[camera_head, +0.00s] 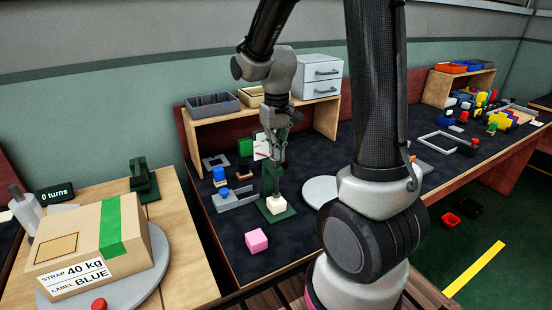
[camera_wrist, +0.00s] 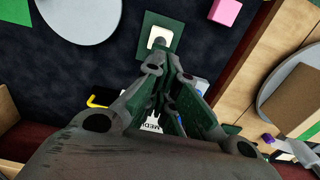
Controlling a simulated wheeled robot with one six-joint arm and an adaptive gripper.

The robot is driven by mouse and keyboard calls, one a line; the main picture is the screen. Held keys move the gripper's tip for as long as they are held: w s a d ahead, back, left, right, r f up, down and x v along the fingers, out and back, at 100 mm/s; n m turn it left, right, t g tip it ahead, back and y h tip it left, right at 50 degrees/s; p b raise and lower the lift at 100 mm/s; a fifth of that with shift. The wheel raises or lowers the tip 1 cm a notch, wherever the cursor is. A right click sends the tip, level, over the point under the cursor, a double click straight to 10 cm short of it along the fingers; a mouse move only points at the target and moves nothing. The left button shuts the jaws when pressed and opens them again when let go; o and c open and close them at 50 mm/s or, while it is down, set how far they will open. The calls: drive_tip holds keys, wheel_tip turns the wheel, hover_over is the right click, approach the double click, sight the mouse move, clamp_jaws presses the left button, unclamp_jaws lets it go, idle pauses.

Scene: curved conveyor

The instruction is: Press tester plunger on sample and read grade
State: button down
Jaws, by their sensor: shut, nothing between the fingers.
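The tester (camera_head: 268,181) is a dark green stand with a square base on the dark mat. A whitish sample block (camera_head: 276,204) sits on its base; it also shows in the wrist view (camera_wrist: 158,36). My gripper (camera_head: 278,160) is shut and empty, pointing down at the tester's top. I cannot tell whether it touches the plunger, which is hidden by the fingers. In the wrist view my gripper (camera_wrist: 170,66) covers much of the tester. A white panel (camera_wrist: 150,124) shows between the fingers with letters like "MED", partly hidden.
A pink cube (camera_head: 256,240) lies in front of the tester. A grey fixture with a blue knob (camera_head: 219,174) stands left, and a grey round plate (camera_head: 320,191) right. A wooden shelf (camera_head: 327,119) with trays and drawers stands behind. A box (camera_head: 90,242) is on the left table.

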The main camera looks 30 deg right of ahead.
drive_tip(key=shift+f, duration=0.9)
idle(0.4)
drive_tip(key=shift+r, duration=4.45)
drive_tip(key=s+d+r+t, duration=0.1)
drive_tip(key=s+r+t, duration=0.1)
drive_tip(key=s, duration=0.7)
drive_tip(key=s+r+t, duration=0.2)
drive_tip(key=s+r, duration=0.3)
drive_tip(key=s, duration=0.4)
drive_tip(key=shift+s+d, duration=0.35)
drive_tip(key=shift+d, duration=0.05)
